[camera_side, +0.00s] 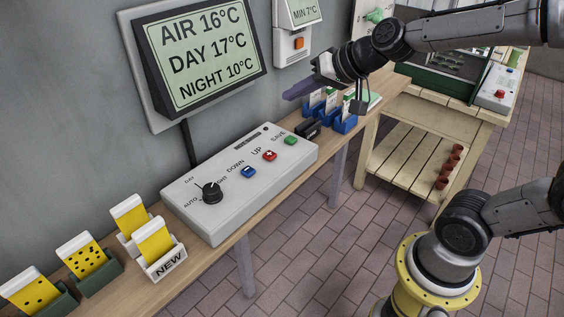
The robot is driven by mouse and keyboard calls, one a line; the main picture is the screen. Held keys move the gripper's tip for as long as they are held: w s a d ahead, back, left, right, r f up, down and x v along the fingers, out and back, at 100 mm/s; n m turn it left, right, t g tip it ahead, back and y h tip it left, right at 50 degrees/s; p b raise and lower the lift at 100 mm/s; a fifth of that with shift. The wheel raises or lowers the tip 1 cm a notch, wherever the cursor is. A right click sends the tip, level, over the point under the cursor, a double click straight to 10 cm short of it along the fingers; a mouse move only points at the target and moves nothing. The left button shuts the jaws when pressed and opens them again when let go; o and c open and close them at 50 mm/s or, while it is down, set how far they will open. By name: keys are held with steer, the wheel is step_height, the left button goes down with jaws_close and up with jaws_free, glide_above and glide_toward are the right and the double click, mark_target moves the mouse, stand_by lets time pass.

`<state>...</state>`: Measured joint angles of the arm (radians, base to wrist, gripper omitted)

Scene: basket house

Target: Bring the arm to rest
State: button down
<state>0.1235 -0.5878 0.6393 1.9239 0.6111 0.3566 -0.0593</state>
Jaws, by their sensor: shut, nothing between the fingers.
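My gripper (303,88) is at the upper middle of the side view, at the end of my dark arm reaching in from the right. Its fingers are shut with nothing between them. They point left and hang in the air in front of the wall, above the far part of the narrow wooden shelf (255,205). Blue holders with small cards (345,122) stand on the shelf below and right of the fingers. I cannot tell the exact height of the gripper above them.
A grey control box (240,185) with a black dial and coloured buttons sits on the shelf. Yellow cards in holders (153,240) stand at the near left. A wall display (200,55) hangs behind. A wooden bench (400,170) with small pots stands at the right. Tiled floor is open between.

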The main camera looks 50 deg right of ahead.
steer(key=s+a+r+n+g, duration=0.1)
steer(key=s+a+n, duration=0.1)
steer(key=s, duration=0.4)
steer(key=s+a+r+n, duration=0.1)
steer(key=s+n, duration=0.2)
steer(key=s, duration=0.3)
steer(key=s+d+f+n+g+h, duration=0.1)
steer(key=s+d+f+g, duration=0.1)
steer(key=s+f, duration=0.3)
steer(key=s+g, duration=0.1)
steer(key=s, duration=0.3)
steer(key=shift+s+d+f+g, duration=0.3)
steer(key=shift+s+d+f, duration=0.05)
steer(key=shift+s+f, duration=0.05)
